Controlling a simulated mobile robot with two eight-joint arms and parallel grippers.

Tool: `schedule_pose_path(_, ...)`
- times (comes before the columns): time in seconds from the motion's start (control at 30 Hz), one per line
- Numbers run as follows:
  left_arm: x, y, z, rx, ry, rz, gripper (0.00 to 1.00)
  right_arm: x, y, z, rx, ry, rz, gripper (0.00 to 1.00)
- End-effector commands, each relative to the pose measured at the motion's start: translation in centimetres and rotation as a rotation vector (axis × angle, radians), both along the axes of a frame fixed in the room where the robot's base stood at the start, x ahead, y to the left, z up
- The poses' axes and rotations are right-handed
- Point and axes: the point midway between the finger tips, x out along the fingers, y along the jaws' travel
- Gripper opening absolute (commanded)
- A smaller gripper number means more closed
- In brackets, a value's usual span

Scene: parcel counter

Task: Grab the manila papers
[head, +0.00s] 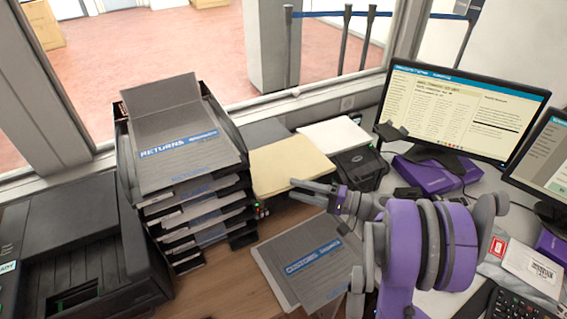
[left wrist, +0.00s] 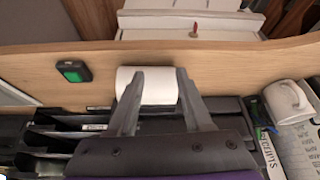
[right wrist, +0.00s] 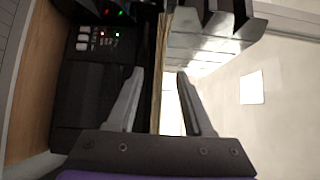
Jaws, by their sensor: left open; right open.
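The manila papers (head: 283,167) lie as a pale yellow stack on a dark device, right of the tray tower in the head view. My right gripper (head: 294,189) is open, its fingertips at the stack's near right edge. In the right wrist view, a thin tan edge (right wrist: 158,95), seemingly the manila stack, runs between the spread fingers of this gripper (right wrist: 160,74). I cannot tell whether they touch it. My left gripper (left wrist: 160,72) is open and shows only in the left wrist view, with a white roll (left wrist: 155,86) showing between its fingers.
A black tray tower (head: 190,165) with grey folders stands left of the stack. A black label printer (head: 358,167) and white papers (head: 335,134) sit right and behind. Grey customs folders (head: 308,262) lie in front. Monitors (head: 460,110) stand at right. A printer (head: 75,260) is at left.

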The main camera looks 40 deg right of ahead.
Motion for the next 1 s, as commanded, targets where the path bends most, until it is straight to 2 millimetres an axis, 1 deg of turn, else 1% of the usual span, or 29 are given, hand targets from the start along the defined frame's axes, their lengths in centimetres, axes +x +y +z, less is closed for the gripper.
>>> schedule_pose_path(0.03,0.0,0.0,0.1,0.0,0.0,0.0,0.5,0.8,0.6,0.0,0.001,-0.001,0.005,0.52)
schedule_pose_path(0.1,0.0,0.0,0.2,0.0,-0.001,0.0,0.5,1.6,1.2,0.0,0.001,-0.001,0.005,0.52)
schedule_pose_path(0.2,0.0,0.0,0.3,0.0,-0.001,0.0,0.5,2.5,1.8,0.0,0.0,0.0,0.004,0.52)
schedule_pose_path(0.3,0.0,0.0,0.3,0.0,-0.001,0.0,0.5,2.9,2.0,-0.1,0.0,0.0,0.001,0.52)
schedule_pose_path(0.47,0.0,0.0,0.3,0.0,-0.001,0.0,0.5,2.9,2.0,-0.1,0.0,0.0,0.0,0.52)
schedule_pose_path(0.5,0.0,0.0,0.3,0.0,-0.001,0.0,0.5,2.9,2.0,-0.1,0.0,0.0,0.0,0.5)
schedule_pose_path(0.77,0.0,0.0,0.3,0.0,-0.001,0.0,0.5,2.8,2.0,-0.1,0.0,0.0,0.0,0.03)
schedule_pose_path(0.8,0.0,0.0,0.3,0.0,-0.001,0.0,0.5,2.8,2.0,-0.1,0.0,0.0,0.001,0.0)
schedule_pose_path(1.0,0.0,0.0,0.3,0.0,-0.001,0.0,0.5,2.8,2.0,-0.1,0.0,0.0,0.001,0.0)
